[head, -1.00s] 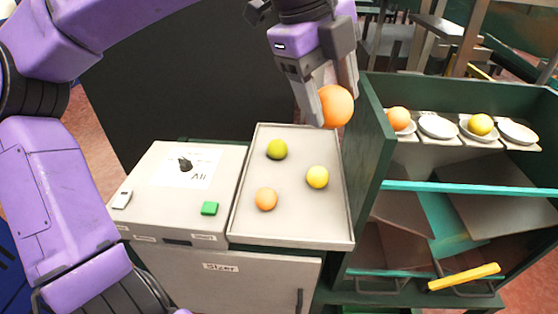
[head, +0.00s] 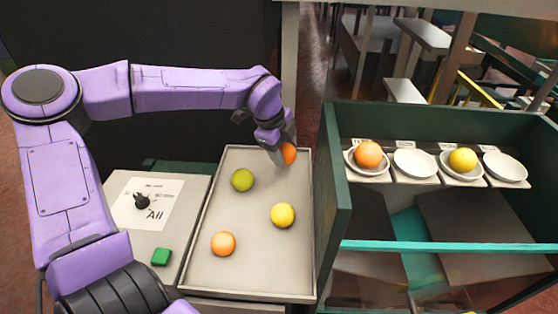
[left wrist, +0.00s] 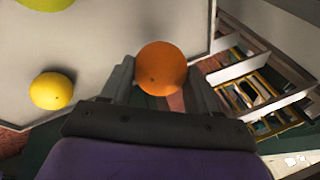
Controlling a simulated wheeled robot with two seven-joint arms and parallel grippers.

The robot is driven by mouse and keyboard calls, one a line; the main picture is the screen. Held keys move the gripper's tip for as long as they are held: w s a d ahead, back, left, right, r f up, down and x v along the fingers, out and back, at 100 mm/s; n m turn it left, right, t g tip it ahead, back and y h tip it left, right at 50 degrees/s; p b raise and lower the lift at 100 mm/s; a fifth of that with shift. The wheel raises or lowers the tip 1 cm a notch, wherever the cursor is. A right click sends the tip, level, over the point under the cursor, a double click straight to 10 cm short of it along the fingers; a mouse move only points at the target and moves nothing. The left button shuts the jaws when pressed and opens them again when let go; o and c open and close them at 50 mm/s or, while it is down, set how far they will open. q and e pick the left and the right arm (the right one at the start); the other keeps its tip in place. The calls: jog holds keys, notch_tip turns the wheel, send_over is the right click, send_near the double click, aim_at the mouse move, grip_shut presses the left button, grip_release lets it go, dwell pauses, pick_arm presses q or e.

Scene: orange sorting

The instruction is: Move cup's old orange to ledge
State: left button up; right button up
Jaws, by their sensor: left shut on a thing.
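My left gripper (head: 277,150) is shut on an orange (head: 288,154) at the back right corner of the grey tray (head: 262,270). In the left wrist view the held orange (left wrist: 161,68) sits between the two fingers, close to the tray's edge. I cannot tell how high it is above the tray. On the shelf at the right, another orange (head: 368,155) lies in the leftmost white dish (head: 351,166), and a yellow fruit (head: 462,159) lies in the third dish (head: 477,174). The second dish (head: 415,163) and the rightmost dish (head: 505,168) are empty. My right gripper is out of view.
The tray holds a green fruit (head: 242,180), a yellow fruit (head: 282,215) and a small orange (head: 223,243), with bare room between them. A dark green panel (head: 333,195) stands between tray and dishes. A control box with a green button (head: 161,257) is left of the tray.

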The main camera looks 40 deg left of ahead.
aim_at(285, 160)
pick_arm(q)
notch_tip(285, 160, down, 4)
jog(key=shift+w+f+p, duration=0.1)
jog(key=shift+p, duration=0.3)
jog(key=shift+f, duration=0.2)
jog(key=o, duration=1.1)
jog(key=shift+r, duration=0.55)
jog(key=b+v, duration=0.1)
jog(key=v, duration=1)
jog(key=shift+r, duration=0.15)
jog(key=shift+s, duration=0.2)
